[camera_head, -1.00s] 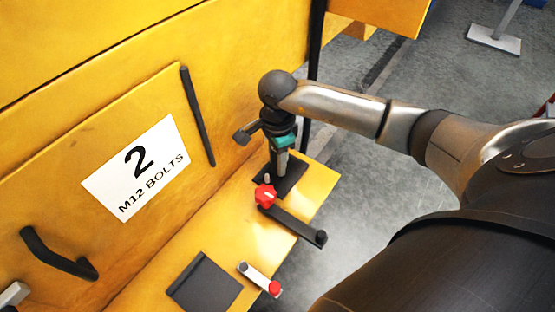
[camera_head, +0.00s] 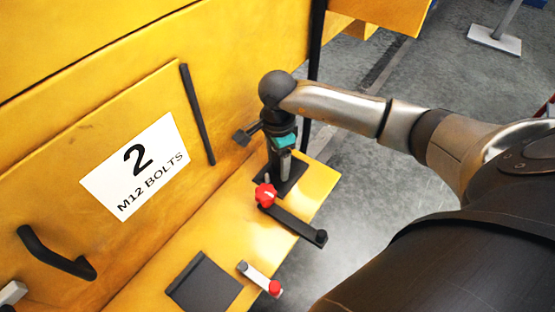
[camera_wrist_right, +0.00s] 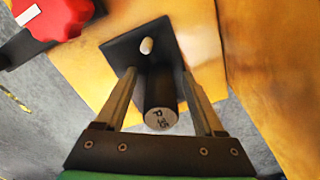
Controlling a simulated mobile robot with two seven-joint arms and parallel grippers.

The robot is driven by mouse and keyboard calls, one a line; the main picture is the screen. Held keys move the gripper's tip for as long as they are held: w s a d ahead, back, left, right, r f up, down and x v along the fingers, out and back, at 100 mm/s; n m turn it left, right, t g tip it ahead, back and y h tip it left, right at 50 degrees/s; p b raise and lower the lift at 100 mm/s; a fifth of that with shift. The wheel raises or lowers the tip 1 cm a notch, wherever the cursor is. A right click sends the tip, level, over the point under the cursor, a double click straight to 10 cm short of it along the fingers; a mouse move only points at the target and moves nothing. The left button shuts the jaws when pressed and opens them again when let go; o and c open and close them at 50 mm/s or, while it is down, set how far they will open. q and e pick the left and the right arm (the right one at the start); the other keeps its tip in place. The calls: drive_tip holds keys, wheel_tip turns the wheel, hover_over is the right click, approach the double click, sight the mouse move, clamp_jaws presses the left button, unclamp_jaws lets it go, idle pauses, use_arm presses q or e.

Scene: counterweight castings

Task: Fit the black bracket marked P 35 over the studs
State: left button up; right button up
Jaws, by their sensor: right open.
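The black bracket (camera_head: 294,176) lies with its plate on the far end of the yellow ledge (camera_head: 318,190). In the right wrist view the bracket (camera_wrist_right: 122,52) shows a black round post (camera_wrist_right: 160,95) whose pale end reads P 35. A pale stud (camera_wrist_right: 146,45) stands up through the plate; it is the only one I can make out. My right gripper (camera_head: 281,160) is above the plate. In the wrist view its fingers (camera_wrist_right: 158,76) are open, one on each side of the post, with gaps visible. My left gripper is out of view.
A red knob (camera_head: 265,195) on a black arm (camera_head: 298,226) sits close in front of the bracket. A black plate (camera_head: 205,283) and a pale, red-ended part (camera_head: 259,278) lie nearer. A yellow panel with a sign (camera_head: 135,167) rises at left; grey floor lies right.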

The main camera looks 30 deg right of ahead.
wheel_tip(320, 180, up, 23)
drive_tip(key=p, duration=0.6)
drive_tip(key=shift+r+p, duration=0.15)
drive_tip(key=shift+p, duration=0.15)
idle(0.4)
